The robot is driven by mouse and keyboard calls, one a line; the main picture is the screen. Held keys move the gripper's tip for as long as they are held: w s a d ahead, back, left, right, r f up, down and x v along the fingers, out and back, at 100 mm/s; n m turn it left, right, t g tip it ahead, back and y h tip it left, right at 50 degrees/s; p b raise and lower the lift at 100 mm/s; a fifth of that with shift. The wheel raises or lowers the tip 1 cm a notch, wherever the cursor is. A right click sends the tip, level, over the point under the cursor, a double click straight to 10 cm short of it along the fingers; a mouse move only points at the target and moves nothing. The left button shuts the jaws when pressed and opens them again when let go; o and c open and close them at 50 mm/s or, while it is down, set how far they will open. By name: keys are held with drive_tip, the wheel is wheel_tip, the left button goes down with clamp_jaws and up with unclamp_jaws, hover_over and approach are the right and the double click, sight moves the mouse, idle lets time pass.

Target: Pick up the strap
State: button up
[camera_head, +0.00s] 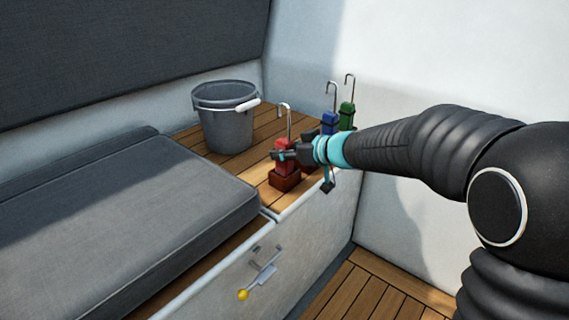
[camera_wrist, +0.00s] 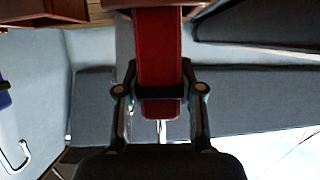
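A red strap bundle (camera_head: 283,146) with a metal hook on top stands upright at a red-brown holder (camera_head: 284,179) on the slatted wooden ledge. My gripper (camera_head: 283,156) is level with its body. In the wrist view, the red strap (camera_wrist: 159,45) runs between the two fingers of my gripper (camera_wrist: 160,80), one on each side. The fingers lean in against its sides and look shut on it. A dark band crosses the strap there. The strap's foot meets the holder, and I cannot tell a gap between them.
A blue strap (camera_head: 329,123) and a green strap (camera_head: 346,115), both with hooks, stand behind my gripper. A grey bucket (camera_head: 228,130) stands to the left. A grey cushion (camera_head: 120,208) lies in front. A yellow-knobbed lever (camera_head: 243,295) sticks out from the locker's front.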

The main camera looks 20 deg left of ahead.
clamp_jaws()
drive_tip(key=shift+r, duration=0.2)
